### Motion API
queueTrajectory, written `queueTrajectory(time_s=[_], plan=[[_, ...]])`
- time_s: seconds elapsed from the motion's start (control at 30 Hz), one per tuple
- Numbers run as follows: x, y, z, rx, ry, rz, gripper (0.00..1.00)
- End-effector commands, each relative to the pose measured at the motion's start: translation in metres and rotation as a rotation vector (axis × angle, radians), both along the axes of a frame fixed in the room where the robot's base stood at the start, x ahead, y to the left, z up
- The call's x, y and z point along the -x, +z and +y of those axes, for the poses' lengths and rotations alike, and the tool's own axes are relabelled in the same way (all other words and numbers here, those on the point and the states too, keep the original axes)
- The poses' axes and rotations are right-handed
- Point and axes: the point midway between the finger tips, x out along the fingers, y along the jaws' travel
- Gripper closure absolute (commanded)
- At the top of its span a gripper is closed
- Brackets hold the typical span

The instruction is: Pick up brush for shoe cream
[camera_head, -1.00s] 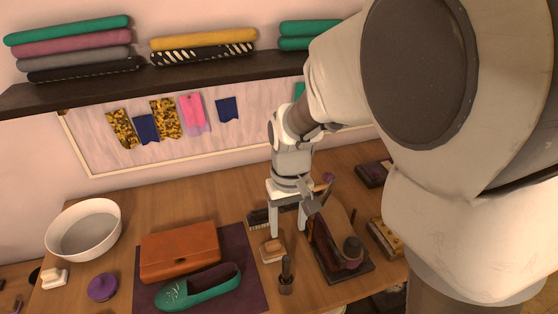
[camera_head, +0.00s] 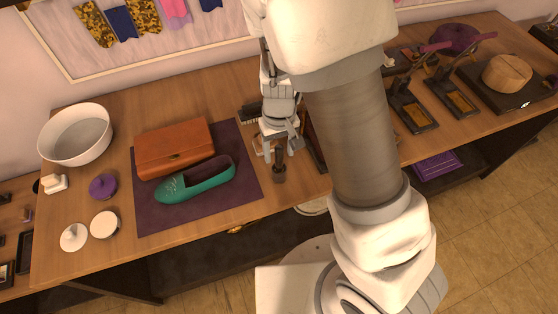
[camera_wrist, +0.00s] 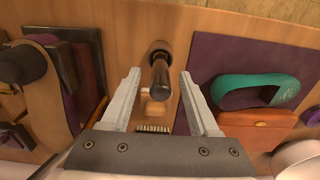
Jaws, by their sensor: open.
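The brush for shoe cream appears to be the small dark upright brush (camera_head: 279,174), with a round base and a thick handle. It stands on the wooden table just right of the purple mat (camera_head: 247,190). In the wrist view the brush (camera_wrist: 160,75) points its handle toward the camera. My gripper (camera_head: 279,158) is over it in the head view. In the wrist view my open gripper (camera_wrist: 160,73) has one finger on each side of the handle, with a gap on both sides. I cannot tell how deep the fingers reach along it.
A green shoe (camera_head: 196,182) and a brown leather bag (camera_head: 174,147) lie on the mat. A small wooden block (camera_wrist: 157,107) and a bristled brush (camera_wrist: 153,128) lie close by. A stand with dark parts (camera_wrist: 78,75) is close on the wrist view's left.

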Motion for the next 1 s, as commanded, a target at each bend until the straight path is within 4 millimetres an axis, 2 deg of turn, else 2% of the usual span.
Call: queueTrajectory(time_s=[0.1,0.2,0.47,0.57,0.83,1.0], plan=[[0.002,-0.019,-0.001,0.002,-0.002,0.004,0.39],[0.001,-0.027,-0.001,0.002,-0.002,0.002,0.39],[0.001,-0.029,0.000,0.000,0.000,0.000,0.39],[0.001,-0.029,0.000,0.000,0.000,0.000,0.53],[0.001,-0.029,0.000,0.000,0.000,0.000,1.00],[0.001,-0.029,0.000,0.000,0.000,0.000,1.00]])
